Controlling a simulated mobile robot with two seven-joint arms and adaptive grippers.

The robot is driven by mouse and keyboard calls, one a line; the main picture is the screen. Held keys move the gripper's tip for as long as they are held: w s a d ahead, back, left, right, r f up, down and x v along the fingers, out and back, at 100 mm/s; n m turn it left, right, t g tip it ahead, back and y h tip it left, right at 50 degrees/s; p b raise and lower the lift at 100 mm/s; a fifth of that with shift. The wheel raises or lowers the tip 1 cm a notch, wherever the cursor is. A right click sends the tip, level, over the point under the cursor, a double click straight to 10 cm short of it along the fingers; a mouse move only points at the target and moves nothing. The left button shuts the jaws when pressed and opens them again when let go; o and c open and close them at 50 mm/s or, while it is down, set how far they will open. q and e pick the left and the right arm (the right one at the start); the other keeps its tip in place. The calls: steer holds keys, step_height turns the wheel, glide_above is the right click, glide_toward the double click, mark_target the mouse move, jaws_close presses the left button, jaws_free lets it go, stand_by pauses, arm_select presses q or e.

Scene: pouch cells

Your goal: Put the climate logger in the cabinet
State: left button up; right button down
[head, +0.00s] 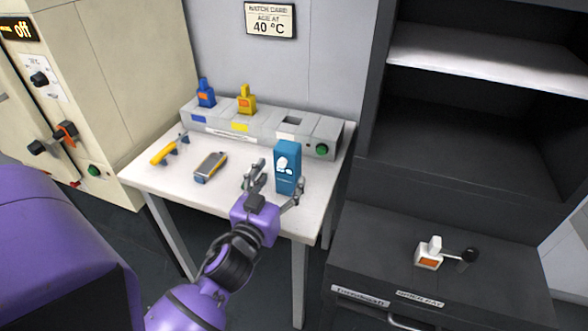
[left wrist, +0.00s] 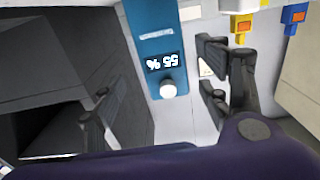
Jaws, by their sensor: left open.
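The climate logger is a tall blue box (head: 287,167) standing upright near the right end of the white table. In the left wrist view its blue face (left wrist: 158,38) shows "55 %" upside down and a round white knob. My left gripper (head: 277,183) is open at the near side of the logger, one finger to each side of it, with visible gaps in the left wrist view (left wrist: 157,92). The dark cabinet (head: 420,150) stands open at the right with a light shelf (head: 480,62) across it; the compartment below the shelf looks empty. My right gripper is not in view.
A yellow-handled tool (head: 163,153) and a yellow-grey meter (head: 210,166) lie left.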

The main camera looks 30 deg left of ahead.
mark_target(283, 167)
arm_select(q)
steer(key=shift+w+a+r, duration=0.1)
steer(key=shift+w+r, duration=0.1)
steer(key=shift+w, duration=0.3)
steer(key=shift+w+r, duration=0.1)
steer(key=shift+r, duration=0.15)
steer(key=shift+p+x, duration=0.35)
steer(key=shift+x, duration=0.55)
steer(key=x, duration=0.3)
steer(key=shift+a+f, duration=0.1)
steer(key=shift+a, duration=0.1)
steer(key=shift+w+a, duration=0.1)
steer(key=shift+w, duration=0.1)
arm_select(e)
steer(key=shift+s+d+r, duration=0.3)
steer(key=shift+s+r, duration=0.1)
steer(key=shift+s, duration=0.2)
arm_select(q)
steer(key=shift+c, duration=1)
steer(key=c, duration=1.3)
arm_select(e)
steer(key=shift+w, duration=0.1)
